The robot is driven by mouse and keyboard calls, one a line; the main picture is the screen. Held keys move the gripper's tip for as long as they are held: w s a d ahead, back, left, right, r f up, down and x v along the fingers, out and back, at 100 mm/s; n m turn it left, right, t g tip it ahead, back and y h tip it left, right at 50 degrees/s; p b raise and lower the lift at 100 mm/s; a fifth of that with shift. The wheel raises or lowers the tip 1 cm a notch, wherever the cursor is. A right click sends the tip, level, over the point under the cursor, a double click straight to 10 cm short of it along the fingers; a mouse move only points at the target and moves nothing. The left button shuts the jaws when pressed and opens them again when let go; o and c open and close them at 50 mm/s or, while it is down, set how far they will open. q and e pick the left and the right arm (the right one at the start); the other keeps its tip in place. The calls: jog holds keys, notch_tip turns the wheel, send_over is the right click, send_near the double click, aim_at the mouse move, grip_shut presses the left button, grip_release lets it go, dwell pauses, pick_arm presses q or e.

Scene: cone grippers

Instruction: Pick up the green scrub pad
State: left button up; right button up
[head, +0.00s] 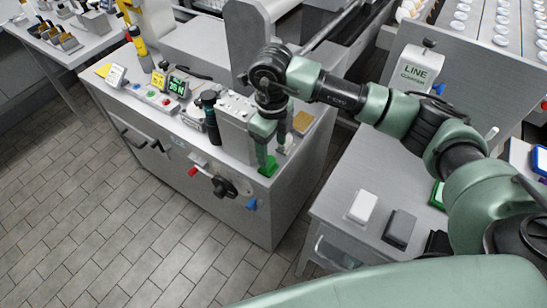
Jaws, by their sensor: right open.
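A bright green pad (268,167) lies on the grey cabinet top near its front right edge. My right gripper (271,148) points down right above it, jaws open, one finger in front and one behind. The near finger covers part of the pad; I cannot tell whether it touches. Another green piece with a pale edge (437,196) is partly hidden behind my right arm on the lower grey table. My left gripper is out of view.
A grey metal block (236,128) and dark bottle (210,112) stand close left of the gripper. A tan pad (302,121) lies to its right. White (362,206) and dark grey (399,229) blocks sit on the lower table (345,180). A lever handle (222,186) juts from the cabinet front.

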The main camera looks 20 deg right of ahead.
aim_at(272, 166)
jog(key=shift+a+f+p, duration=0.3)
jog(key=shift+a+f, duration=0.05)
jog(key=shift+f, duration=0.45)
jog(key=f, duration=0.2)
jog(key=w+f+p, duration=0.1)
jog(key=shift+w+f, duration=0.1)
jog(key=shift+f, duration=0.7)
jog(key=shift+a, duration=0.1)
jog(key=shift+f, duration=0.1)
grip_shut()
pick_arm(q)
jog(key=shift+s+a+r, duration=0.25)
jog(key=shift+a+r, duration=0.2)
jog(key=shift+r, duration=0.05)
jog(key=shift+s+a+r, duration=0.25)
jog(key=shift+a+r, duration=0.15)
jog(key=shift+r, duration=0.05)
